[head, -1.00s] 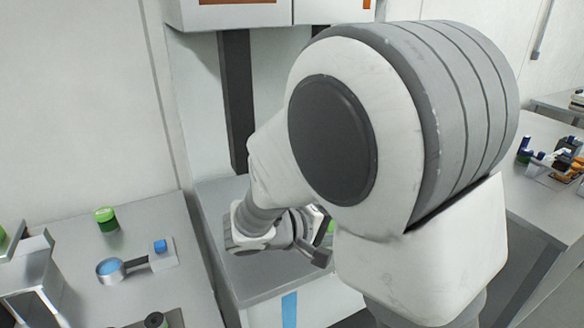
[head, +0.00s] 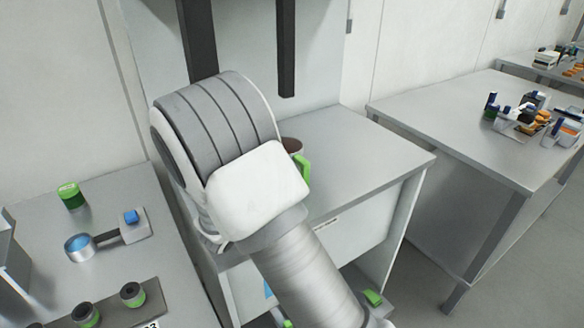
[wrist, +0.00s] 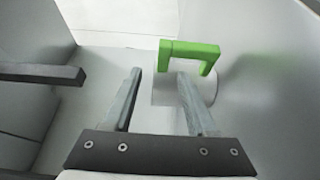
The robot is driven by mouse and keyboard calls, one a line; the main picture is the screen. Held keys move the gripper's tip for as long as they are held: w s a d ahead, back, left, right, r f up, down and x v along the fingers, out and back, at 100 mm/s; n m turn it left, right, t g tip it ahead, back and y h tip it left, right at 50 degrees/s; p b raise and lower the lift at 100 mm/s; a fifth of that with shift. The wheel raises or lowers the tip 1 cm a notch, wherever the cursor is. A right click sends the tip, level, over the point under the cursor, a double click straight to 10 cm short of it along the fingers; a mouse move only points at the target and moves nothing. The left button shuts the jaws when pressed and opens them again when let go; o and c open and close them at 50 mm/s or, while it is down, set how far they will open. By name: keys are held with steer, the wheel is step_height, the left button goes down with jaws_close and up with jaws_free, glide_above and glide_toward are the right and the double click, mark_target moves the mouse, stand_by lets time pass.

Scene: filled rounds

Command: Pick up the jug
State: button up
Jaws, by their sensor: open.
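The jug (head: 293,145) stands on the grey counter in the head view, partly hidden behind my arm. Its brown inside and green handle (head: 302,168) show. In the wrist view the squared green handle (wrist: 190,47) is just beyond the fingertips, toward the right finger. A pale rounded shape below the handle looks like the jug's body, partly covered by the right finger. My gripper (wrist: 158,73) is open, with nothing seen between its fingers. In the head view my own arm hides the gripper.
The counter (head: 385,150) is clear right of the jug. Dark vertical posts (head: 286,50) rise behind it. The left bench holds a green-lidded jar (head: 71,195), a round blue-topped piece (head: 80,247) and a rack (head: 110,308) with cups. The right table (head: 440,110) carries several small items.

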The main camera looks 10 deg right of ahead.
steer(key=x, duration=1)
steer(key=shift+f+p, duration=0.2)
steer(key=shift+p, duration=0.1)
steer(key=shift+s, duration=0.1)
jaws_close()
stand_by(0.9)
